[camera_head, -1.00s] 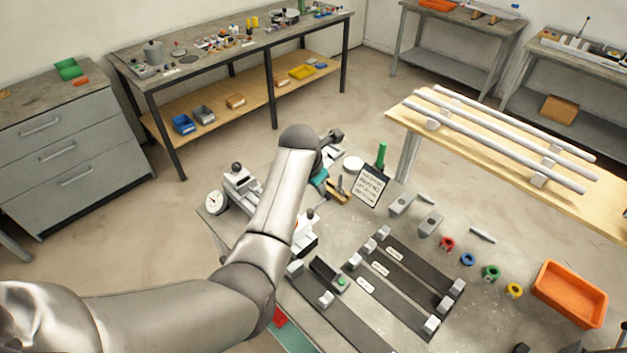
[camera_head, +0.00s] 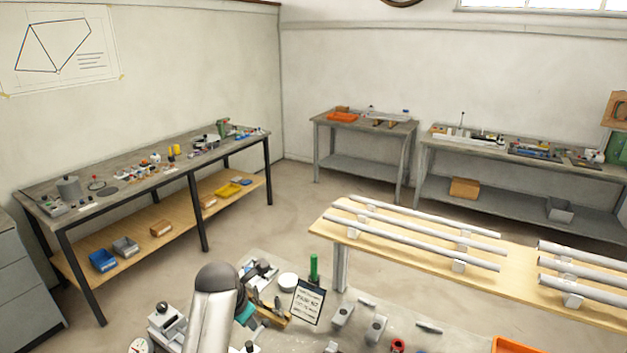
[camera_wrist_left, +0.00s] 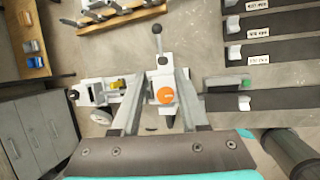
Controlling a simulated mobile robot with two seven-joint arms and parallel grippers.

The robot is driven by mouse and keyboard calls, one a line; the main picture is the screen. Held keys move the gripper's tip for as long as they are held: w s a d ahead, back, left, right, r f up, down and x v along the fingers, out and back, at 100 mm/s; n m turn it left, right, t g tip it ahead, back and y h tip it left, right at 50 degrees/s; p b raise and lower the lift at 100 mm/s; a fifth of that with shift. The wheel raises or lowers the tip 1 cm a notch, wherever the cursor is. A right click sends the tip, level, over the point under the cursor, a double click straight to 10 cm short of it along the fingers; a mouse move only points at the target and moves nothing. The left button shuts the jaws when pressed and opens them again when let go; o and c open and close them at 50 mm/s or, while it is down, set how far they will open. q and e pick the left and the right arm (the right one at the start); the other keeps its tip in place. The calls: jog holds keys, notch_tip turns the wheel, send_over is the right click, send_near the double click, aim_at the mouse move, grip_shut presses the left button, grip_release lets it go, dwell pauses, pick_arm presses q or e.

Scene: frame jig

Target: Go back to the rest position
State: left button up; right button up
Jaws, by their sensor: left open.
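My left arm rises from the bottom of the head view, over the near bench. Its link hides most of my left gripper there; only a teal part (camera_head: 243,311) shows beside it. In the left wrist view, the left gripper (camera_wrist_left: 158,78) is open, its two fingers apart with nothing held. Between and beyond the fingers is a white device with an orange round part (camera_wrist_left: 165,95) and a ball-topped lever (camera_wrist_left: 158,42); I cannot tell the distance to it. My right gripper is in neither view.
The near bench carries a clamp fixture (camera_head: 166,318), a dial gauge (camera_head: 138,346), a label board (camera_head: 308,302) and a green cylinder (camera_head: 314,268). A wooden table (camera_head: 500,258) with pale tubes stands at right. Dark strips (camera_wrist_left: 272,48) lie at the wrist view's upper right.

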pick_arm(q)
jog(key=s+a+f+m, duration=0.1)
jog(key=s+f+m, duration=0.1)
jog(key=s+m, duration=0.6)
jog(key=s+a+f+m, duration=0.1)
jog(key=s+f+m, duration=0.1)
jog(key=s+m, duration=0.5)
jog(key=s+d+r+m+g, duration=0.1)
jog(key=s+d+r+m, duration=0.1)
jog(key=s+m, duration=0.6)
jog(key=s+d+r+m, duration=0.2)
jog(key=s+m, duration=0.7)
notch_tip(320, 180, down, 35)
jog(key=s+g+b, duration=0.2)
jog(key=b, duration=1)
jog(key=s+a+f+b, duration=0.1)
jog(key=s+f+b, duration=0.3)
jog(key=f, duration=0.4)
jog(key=s+a+f+b, duration=0.1)
jog(key=s+f+b, duration=0.2)
jog(key=s+f, duration=0.3)
jog(key=s+a+f+g+b, duration=0.1)
jog(key=s+f+b, duration=0.3)
jog(key=f, duration=0.6)
jog(key=shift+s+f+b, duration=0.3)
jog(key=shift+s+f, duration=0.05)
jog(key=shift+s, duration=0.15)
